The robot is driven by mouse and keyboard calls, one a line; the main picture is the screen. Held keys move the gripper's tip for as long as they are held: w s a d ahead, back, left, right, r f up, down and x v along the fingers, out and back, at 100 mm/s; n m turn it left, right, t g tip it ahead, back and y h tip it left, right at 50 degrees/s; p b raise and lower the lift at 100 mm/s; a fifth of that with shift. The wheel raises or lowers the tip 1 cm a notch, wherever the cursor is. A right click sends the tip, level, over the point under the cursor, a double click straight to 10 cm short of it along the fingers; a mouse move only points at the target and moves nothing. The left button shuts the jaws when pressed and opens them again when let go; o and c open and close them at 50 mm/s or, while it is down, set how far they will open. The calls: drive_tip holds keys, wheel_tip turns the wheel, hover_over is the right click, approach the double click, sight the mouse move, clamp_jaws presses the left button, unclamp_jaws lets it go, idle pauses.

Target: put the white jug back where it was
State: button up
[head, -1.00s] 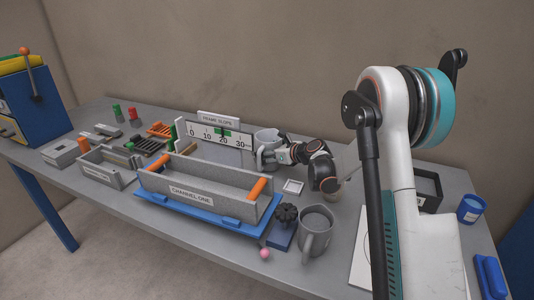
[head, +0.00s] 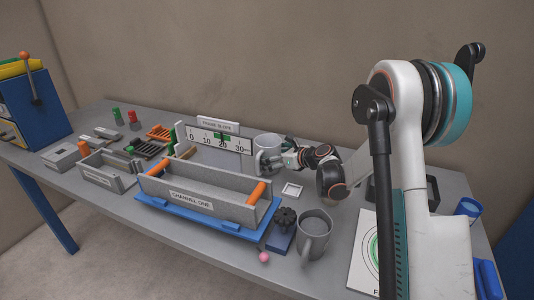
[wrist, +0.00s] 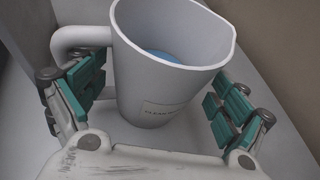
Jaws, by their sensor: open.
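The white jug (head: 268,142) stands near the back of the bench, to the right of the scale board. In the wrist view the jug (wrist: 165,75) has a handle at the left, a small label, and blue contents inside. In the wrist view my gripper's teal-padded fingers (wrist: 158,98) are open, one on each side of the jug. The left finger is close by the handle; whether either pad touches the jug I cannot tell. The jug's base is partly hidden.
A grey mug (head: 314,236) and a black knob (head: 285,216) stand at the front. A grey trough (head: 200,196) with orange handles sits on a blue base to the left. A small white square (head: 292,190) lies by my arm. The scale board (head: 218,140) is close beside the jug.

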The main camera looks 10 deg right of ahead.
drive_tip(key=p+v, duration=0.2)
drive_tip(key=v, duration=0.6)
drive_tip(key=shift+r, duration=0.15)
idle(1.2)
